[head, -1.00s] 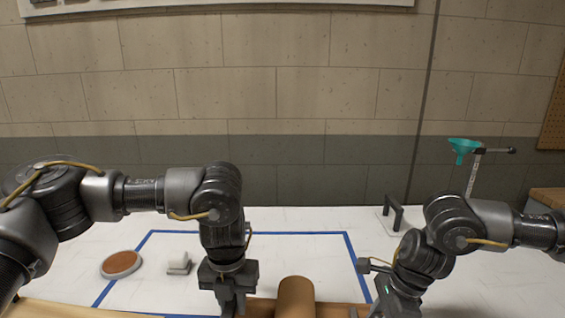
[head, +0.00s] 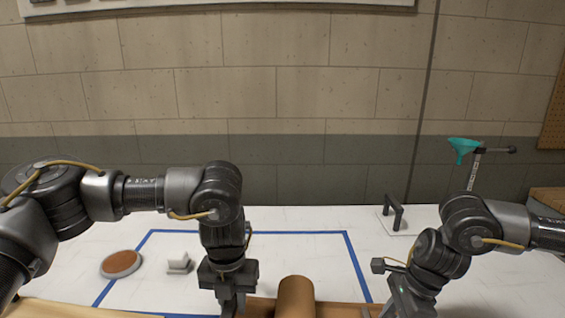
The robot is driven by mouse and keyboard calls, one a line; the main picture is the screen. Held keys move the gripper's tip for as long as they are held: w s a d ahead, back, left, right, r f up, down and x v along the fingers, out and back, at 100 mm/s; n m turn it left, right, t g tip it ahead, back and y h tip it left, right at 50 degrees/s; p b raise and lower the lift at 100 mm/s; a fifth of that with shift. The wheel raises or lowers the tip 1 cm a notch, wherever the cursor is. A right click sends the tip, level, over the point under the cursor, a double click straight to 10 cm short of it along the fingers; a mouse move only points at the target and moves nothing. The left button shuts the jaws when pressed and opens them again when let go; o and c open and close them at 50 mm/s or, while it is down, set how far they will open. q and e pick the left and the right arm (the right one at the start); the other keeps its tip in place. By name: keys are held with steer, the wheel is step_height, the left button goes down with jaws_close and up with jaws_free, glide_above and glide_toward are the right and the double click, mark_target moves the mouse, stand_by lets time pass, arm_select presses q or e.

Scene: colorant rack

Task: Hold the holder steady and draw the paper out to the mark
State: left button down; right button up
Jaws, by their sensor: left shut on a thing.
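The brown paper roll (head: 296,297) shows at the bottom edge of the head view, its lower part cut off. A brown wooden piece, seemingly the holder (head: 263,307), shows beside the roll. My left gripper (head: 232,306) points down just left of the roll, shut on what appears to be the holder; the contact is below the picture. My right gripper (head: 398,309) is at the bottom edge, right of the roll and apart from it. Its fingertips are cut off, so its opening is hidden. I cannot make out the mark or the paper's free edge.
Blue tape (head: 352,262) outlines an area on the white table (head: 320,219). A round brown-topped disc (head: 121,263) and a small white block (head: 179,264) lie left. A black-handled plate (head: 394,218) and a teal funnel on a stand (head: 464,147) are at the right.

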steer(key=o, duration=1.1)
steer(key=shift+o, duration=0.2)
steer(key=v, duration=1.2)
arm_select(q)
steer(key=c, duration=1.1)
jaws_free()
arm_select(e)
steer(key=shift+d, duration=0.1)
